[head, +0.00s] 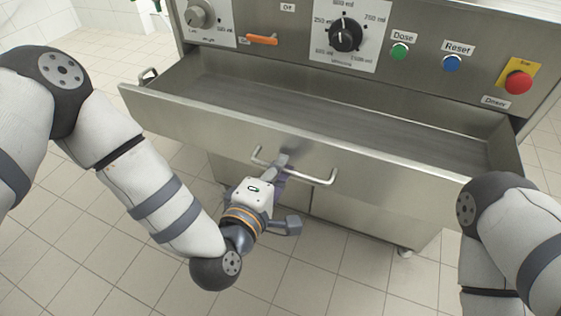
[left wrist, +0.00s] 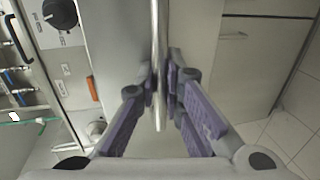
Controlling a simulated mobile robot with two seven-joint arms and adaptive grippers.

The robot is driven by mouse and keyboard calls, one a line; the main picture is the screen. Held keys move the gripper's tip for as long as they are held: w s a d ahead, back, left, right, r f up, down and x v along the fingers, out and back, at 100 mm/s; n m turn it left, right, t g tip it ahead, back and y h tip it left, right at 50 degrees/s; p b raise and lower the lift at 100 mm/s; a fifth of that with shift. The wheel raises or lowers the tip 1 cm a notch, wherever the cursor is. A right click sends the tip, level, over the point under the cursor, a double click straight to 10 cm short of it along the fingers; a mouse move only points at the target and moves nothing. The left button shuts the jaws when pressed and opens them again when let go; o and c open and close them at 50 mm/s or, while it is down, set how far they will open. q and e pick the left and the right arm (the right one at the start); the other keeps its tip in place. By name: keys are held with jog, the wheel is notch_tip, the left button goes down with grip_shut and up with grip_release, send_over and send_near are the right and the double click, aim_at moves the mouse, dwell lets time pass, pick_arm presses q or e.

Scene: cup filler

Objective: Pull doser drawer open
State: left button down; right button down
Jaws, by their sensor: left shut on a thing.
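The doser drawer (head: 225,128) is a wide steel drawer that stands pulled out from the machine. Its inside is visible and looks empty. A bar handle (head: 318,179) is fixed across its front. My left gripper (head: 280,165) is at the left-middle part of this handle and shut on it. In the left wrist view the handle (left wrist: 157,60) runs between the two purple fingers (left wrist: 163,85), which close on it from both sides. My right gripper is not in view; only part of my right arm shows at the right edge.
The machine's panel above the drawer has a black dial (head: 345,34), a grey knob (head: 199,14), an orange lever (head: 262,40), a green button (head: 399,51), a blue button (head: 452,63) and a red stop button (head: 518,83). Tiled floor (head: 90,240) lies clear below.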

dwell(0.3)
pick_arm(q)
jog(key=c, duration=1.7)
grip_release()
jog(key=v, duration=1.2)
